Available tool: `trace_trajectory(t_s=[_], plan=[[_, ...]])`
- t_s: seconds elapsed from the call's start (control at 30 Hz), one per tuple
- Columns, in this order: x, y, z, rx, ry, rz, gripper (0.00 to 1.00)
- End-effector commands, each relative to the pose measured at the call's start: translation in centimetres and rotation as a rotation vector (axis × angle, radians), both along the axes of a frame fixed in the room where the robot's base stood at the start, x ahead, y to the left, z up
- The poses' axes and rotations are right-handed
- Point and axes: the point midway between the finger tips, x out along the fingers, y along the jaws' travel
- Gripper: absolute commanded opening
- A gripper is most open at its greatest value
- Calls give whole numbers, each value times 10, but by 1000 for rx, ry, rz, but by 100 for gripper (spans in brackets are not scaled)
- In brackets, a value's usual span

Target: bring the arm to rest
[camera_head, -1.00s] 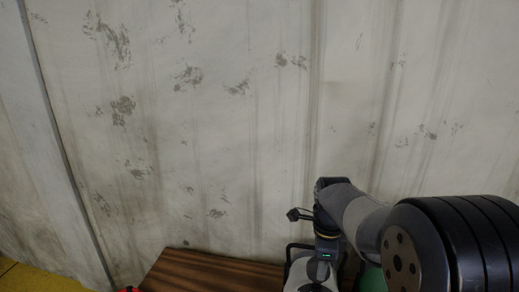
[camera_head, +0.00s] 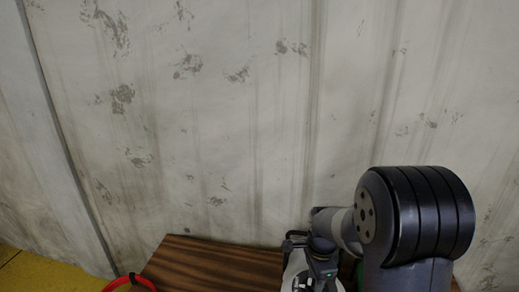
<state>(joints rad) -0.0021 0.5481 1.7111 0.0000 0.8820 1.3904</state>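My arm rises at the lower right of the head view, with its thick dark joint uppermost and a grey link bending down and away toward the table. The wrist end of the arm is low over the wooden table (camera_head: 212,262). My gripper's fingers do not show clearly; they are hidden below the wrist or cut off by the bottom edge. A white and black object (camera_head: 297,262) stands on the table right by the wrist, partly covered by it. I cannot tell whether they touch.
A stained pale wall (camera_head: 230,120) stands right behind the table. A red curved thing (camera_head: 130,281) shows at the table's left front. Yellow floor (camera_head: 35,268) lies at the lower left. A little green shows behind the arm. The table's left part is bare.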

Motion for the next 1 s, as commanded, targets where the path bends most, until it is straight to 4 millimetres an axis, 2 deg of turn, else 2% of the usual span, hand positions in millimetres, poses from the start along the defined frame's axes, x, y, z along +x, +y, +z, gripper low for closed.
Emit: trace_trajectory(t_s=[0.6,1.0], plan=[[-2,-1,0,0,2,469,33],[-2,-1,0,0,2,549,33]])
